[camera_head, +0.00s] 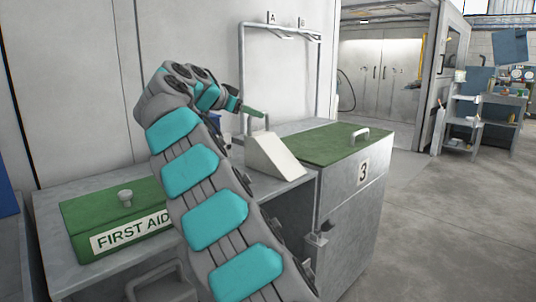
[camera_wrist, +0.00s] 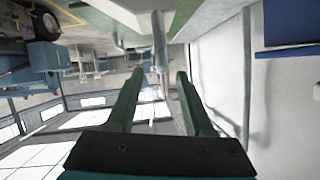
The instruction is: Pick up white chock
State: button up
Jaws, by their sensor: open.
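The white chock (camera_head: 278,157) is a pale wedge standing on the grey counter, just left of the green-topped cabinet. Its sloped face drops toward the right. A thin grey upright shows at its back top edge; I cannot tell whether it belongs to the chock. My gripper (camera_head: 252,110) is above and slightly left of the chock, with green fingers, and seems apart from it. In the wrist view my gripper (camera_wrist: 154,75) has its two fingers spread with nothing clearly held. A grey post shows beyond and between the fingertips there. My arm hides part of the counter.
A green first aid box (camera_head: 120,216) with a knob sits at left. The cabinet marked 3 (camera_head: 350,195) has a green top (camera_head: 322,143) with a handle. A grey rail frame (camera_head: 281,30) with tags A and B rises behind. Open floor lies at right.

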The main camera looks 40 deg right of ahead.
jog(key=p+x, duration=0.1)
jog(key=x, duration=0.4)
jog(key=shift+r, duration=0.1)
jog(key=shift+c, duration=0.4)
grip_shut()
dwell(0.9)
